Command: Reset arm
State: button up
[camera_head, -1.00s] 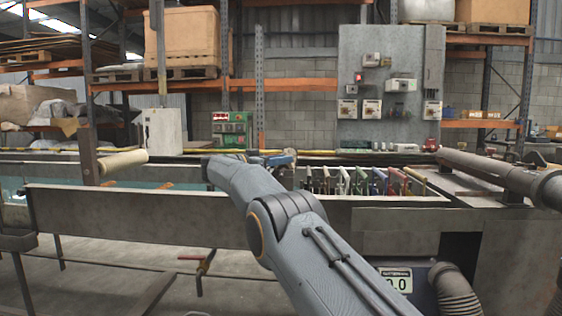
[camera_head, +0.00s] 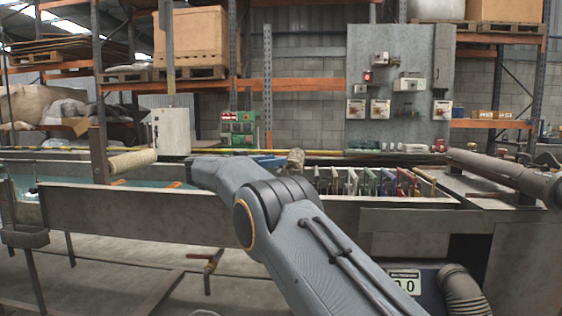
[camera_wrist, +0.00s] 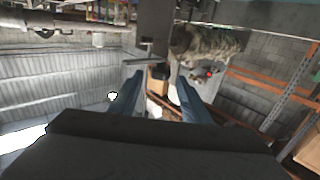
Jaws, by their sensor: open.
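My arm reaches forward from the bottom right in the head view, bent at the elbow. Its far end, partly hidden behind my own forearm, is over the long metal trough, where a little blue shows. In the wrist view, the two blue fingers of my gripper (camera_wrist: 157,85) stand apart with nothing held between them. A beige mesh-like roll (camera_head: 132,162) sticks out from a post at the left in the head view. A rough mesh-textured roll (camera_wrist: 207,43) shows beyond the fingers in the wrist view, apart from them; I cannot tell if it is the same one.
The metal trough (camera_head: 140,212) runs across the front. Several coloured clamps (camera_head: 375,182) line its right part. A thick grey pipe (camera_head: 505,175) lies at the right. Behind stand a grey electrical panel (camera_head: 405,100), a white box (camera_head: 171,131) and orange-beamed shelving (camera_head: 290,85).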

jog(key=shift+s+a, duration=0.2)
